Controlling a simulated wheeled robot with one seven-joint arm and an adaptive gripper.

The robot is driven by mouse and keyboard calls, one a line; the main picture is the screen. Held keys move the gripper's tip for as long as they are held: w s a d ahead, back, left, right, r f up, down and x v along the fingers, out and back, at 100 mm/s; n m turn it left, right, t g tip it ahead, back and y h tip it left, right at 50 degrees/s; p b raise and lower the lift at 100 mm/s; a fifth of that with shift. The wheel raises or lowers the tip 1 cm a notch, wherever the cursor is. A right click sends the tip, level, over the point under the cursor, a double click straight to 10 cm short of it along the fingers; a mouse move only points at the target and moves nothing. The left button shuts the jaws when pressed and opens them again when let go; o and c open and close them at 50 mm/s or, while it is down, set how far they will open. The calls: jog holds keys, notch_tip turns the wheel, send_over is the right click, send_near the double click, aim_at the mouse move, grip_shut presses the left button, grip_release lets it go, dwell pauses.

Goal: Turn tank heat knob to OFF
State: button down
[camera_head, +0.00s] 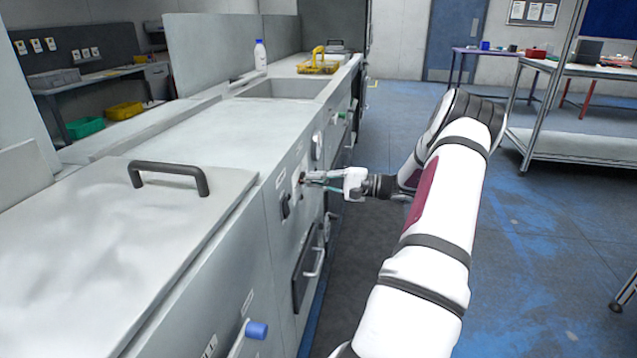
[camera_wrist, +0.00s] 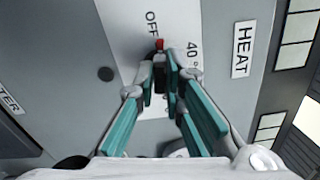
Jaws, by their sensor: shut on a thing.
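The tank heat knob (camera_wrist: 159,46) is dark with a red tip and shows between my fingertips in the wrist view. My gripper (camera_wrist: 160,75) is shut on it, with the teal-padded fingers on either side. The knob sits on a white dial plate (camera_wrist: 128,30) marked "OFF" and "40". The red tip is just beside the "OFF" print. A "HEAT" label (camera_wrist: 243,49) is to the right. In the head view my gripper (camera_head: 306,178) reaches the cabinet's front panel from the right, and its fingers largely hide the knob.
A black switch (camera_head: 285,206) is left of the gripper on the panel. A drawer handle (camera_head: 314,263) and a blue-knobbed lever (camera_head: 256,330) are lower down. The lidded tank with a black handle (camera_head: 170,172) is at left.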

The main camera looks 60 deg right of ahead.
jog(key=shift+w+a+r+n+b, duration=0.15)
jog(key=shift+n+b, duration=0.15)
jog(key=shift+n, duration=0.25)
jog(key=shift+w+d+r+n+b, duration=0.1)
jog(key=shift+n+b, duration=0.15)
jog(key=shift+n, duration=0.3)
jog(key=shift+r, duration=0.1)
jog(key=c, duration=1.7)
grip_release()
jog(key=shift+s, duration=0.1)
jog(key=shift+f, duration=0.2)
jog(key=v, duration=1.2)
jog(key=shift+r, duration=0.15)
jog(key=shift+s, duration=0.1)
